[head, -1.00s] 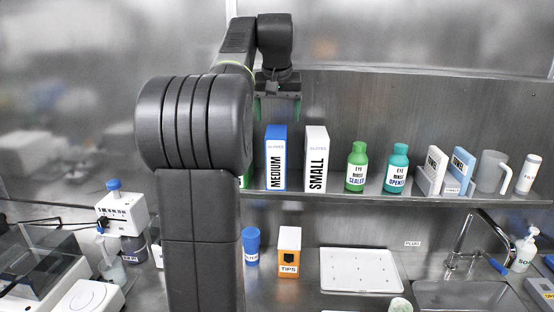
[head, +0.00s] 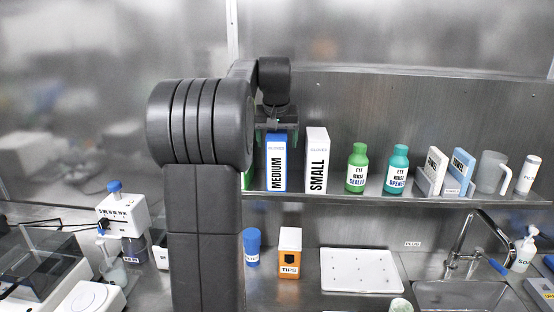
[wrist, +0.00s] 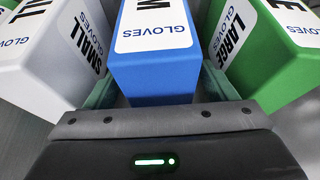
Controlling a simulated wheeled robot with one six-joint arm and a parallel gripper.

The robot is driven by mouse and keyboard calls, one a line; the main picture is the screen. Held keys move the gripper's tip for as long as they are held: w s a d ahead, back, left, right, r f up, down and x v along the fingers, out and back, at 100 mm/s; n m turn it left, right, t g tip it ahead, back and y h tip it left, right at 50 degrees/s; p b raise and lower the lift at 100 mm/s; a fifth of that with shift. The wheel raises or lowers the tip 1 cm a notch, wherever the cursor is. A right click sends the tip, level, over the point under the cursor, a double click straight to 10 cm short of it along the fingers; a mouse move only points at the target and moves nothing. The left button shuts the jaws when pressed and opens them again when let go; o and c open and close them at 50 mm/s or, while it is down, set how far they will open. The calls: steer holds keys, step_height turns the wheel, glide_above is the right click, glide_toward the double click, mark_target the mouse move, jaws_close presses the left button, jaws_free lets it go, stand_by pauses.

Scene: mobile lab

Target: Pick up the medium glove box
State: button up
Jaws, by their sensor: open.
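The medium glove box (head: 276,165) is blue with a white label and stands upright on the shelf. In the wrist view the blue box (wrist: 155,82) lies between the two greenish fingers of my gripper (wrist: 158,88). My gripper (head: 277,132) is open, with its fingers on either side of the top of the box. I cannot tell whether the fingers touch it. The white small glove box (head: 316,160) stands to its right in the head view. A green box labelled large (wrist: 272,50) is on the other side, mostly hidden in the head view behind my arm.
The shelf (head: 335,198) also holds a green bottle (head: 356,168), a teal bottle (head: 397,170), small boxes and a jug (head: 491,172). Below are a tips box (head: 289,253), a white tray (head: 360,271) and a sink (head: 462,294). The neighbouring glove boxes leave little room beside the fingers.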

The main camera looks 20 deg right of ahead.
steer(key=shift+f, duration=0.25)
stand_by(0.5)
steer(key=c, duration=1.6)
steer(key=shift+r, duration=0.1)
steer(key=shift+c, duration=0.2)
